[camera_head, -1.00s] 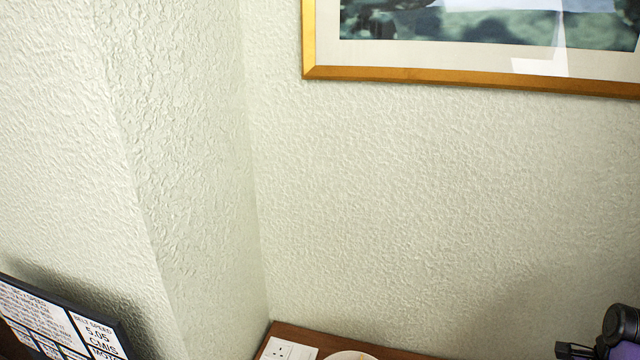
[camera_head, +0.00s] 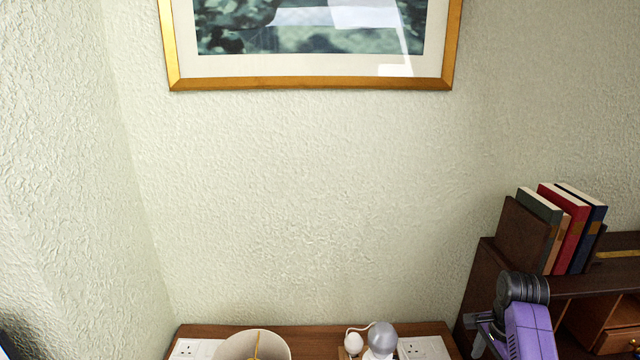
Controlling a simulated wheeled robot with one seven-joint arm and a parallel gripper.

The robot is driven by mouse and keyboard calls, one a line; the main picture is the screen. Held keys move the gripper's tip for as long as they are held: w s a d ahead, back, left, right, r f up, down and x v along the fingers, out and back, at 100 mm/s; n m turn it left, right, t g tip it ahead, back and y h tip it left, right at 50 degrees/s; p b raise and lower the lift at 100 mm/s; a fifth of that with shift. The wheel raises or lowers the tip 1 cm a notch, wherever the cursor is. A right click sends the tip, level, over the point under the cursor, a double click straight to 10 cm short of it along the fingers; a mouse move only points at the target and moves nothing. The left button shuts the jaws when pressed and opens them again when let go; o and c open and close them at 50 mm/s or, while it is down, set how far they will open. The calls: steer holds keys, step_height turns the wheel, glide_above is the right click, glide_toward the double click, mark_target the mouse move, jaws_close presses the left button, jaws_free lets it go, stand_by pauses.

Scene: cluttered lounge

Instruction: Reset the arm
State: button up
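My arm (camera_head: 528,325) shows at the lower right as a purple link with a black ribbed joint on top. A small grey and dark part sticks out on its left side, and I cannot tell if it belongs to my gripper. No fingertips show clearly, and nothing is seen held. The lower part of the arm is cut off by the bottom edge.
A dark wooden shelf unit (camera_head: 478,290) with several books (camera_head: 565,232) stands behind my arm. A brown desk top (camera_head: 315,338) runs along the bottom, with a lampshade (camera_head: 240,347), a silver-grey round object (camera_head: 382,336) and sockets (camera_head: 425,348). A gold-framed picture (camera_head: 310,83) hangs above.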

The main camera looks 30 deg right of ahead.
steer(key=w+d+r+n+t+h, duration=0.4)
steer(key=w+d+t+h, duration=0.1)
steer(key=w, duration=0.2)
steer(key=a+r+n+t+h, duration=0.25)
steer(key=a+n+t, duration=0.5)
steer(key=a, duration=1.05)
steer(key=s+a+r+n+t+y, duration=0.2)
steer(key=s+a+r+n, duration=0.2)
steer(key=s+a, duration=0.45)
steer(key=s+a+r+n+t+y, duration=0.1)
steer(key=s+a+r+n+t, duration=0.25)
steer(key=a, duration=0.75)
steer(key=s+a+n+g+y, duration=0.2)
steer(key=s+a, duration=0.2)
steer(key=s, duration=0.2)
steer(key=s+a+f+n+g+y+b, duration=0.1)
steer(key=s+a+n+y, duration=0.1)
steer(key=s, duration=0.5)
steer(key=shift+s+a+f+g+y, duration=0.2)
steer(key=shift+a+g+y, duration=0.3)
steer(key=shift+a, duration=0.4)
